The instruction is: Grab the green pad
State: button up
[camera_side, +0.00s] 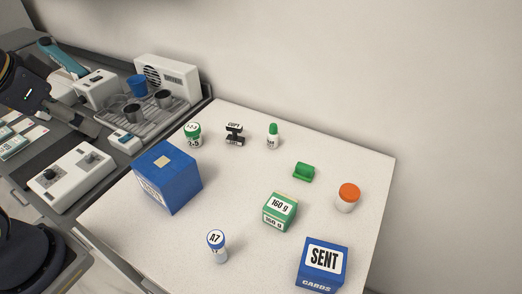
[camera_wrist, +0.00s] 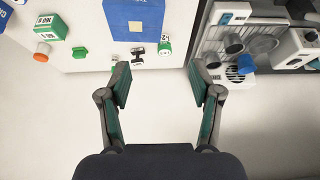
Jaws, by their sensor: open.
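The green pad (camera_side: 303,172) is a small green block lying on the white table, between the green 160 g box and the wall edge, in the side view. It also shows in the wrist view (camera_wrist: 79,52) at upper left, beyond my left finger. My gripper (camera_wrist: 160,70) is open and empty in the wrist view, with its two fingers wide apart. The pad is outside the fingers, off to the left. In the side view my arm is at the far left, well away from the pad.
The green 160 g box (camera_side: 280,212) and orange-capped jar (camera_side: 348,197) stand near the pad. A green-capped bottle (camera_side: 273,136), black stamp (camera_side: 235,134), green-lidded jar (camera_side: 193,135), large blue box (camera_side: 168,177), A7 vial (camera_side: 217,246) and SENT box (camera_side: 322,265) share the table (camera_side: 125,215).

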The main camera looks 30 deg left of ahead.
jog(key=shift+o, duration=1.2)
